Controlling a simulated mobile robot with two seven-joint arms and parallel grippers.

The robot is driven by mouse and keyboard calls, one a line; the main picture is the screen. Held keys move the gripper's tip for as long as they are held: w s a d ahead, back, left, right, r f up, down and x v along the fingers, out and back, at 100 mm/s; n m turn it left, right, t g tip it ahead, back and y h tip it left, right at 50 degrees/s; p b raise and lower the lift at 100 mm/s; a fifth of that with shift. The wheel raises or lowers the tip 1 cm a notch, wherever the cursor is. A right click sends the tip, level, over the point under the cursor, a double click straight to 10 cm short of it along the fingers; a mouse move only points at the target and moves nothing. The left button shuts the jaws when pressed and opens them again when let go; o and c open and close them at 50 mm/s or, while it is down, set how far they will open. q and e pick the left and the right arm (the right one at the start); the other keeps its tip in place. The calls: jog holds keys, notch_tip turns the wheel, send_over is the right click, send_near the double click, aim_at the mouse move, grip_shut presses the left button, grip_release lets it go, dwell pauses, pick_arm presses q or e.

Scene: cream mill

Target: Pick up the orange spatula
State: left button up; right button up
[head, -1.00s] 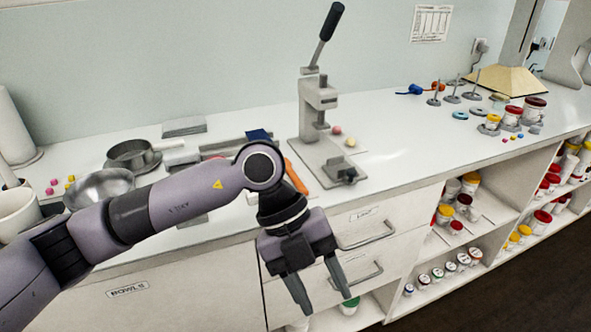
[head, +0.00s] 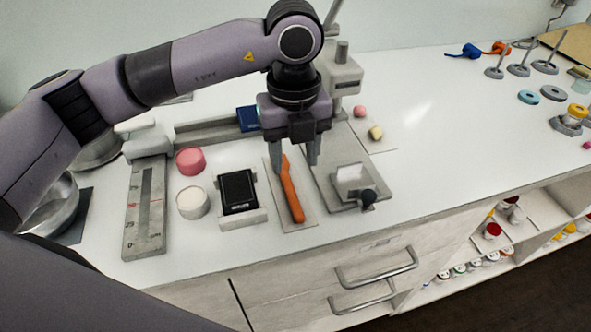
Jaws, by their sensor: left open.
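The orange spatula (head: 292,196) lies on a flat grey-beige mat (head: 306,214) on the white counter, near its front edge. Its upper end is partly hidden by my left gripper (head: 295,168). The left gripper is open and points down over the spatula's upper end, with one finger on each side of it in the picture. I cannot tell whether the fingers touch it. The spatula is not visibly lifted. My right gripper is not in view.
A grey press (head: 345,75) with a flat base stands right beside the mat. A small black-topped device (head: 238,190), a white jar (head: 193,202), a pink round piece (head: 190,161) and a marked grey gauge (head: 146,205) stand to the left.

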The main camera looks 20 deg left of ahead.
aim_at(291, 191)
pick_arm(q)
jog(key=shift+s+f, duration=0.15)
jog(key=shift+f, duration=0.65)
jog(key=f, duration=0.1)
jog(key=f+p, duration=0.1)
jog(key=f, duration=0.2)
jog(key=shift+s+a+f+p, duration=0.25)
jog(key=shift+f+p, duration=0.05)
jog(key=shift+p, duration=0.05)
jog(key=shift+f, duration=0.4)
jog(key=shift+c, duration=0.3)
grip_shut()
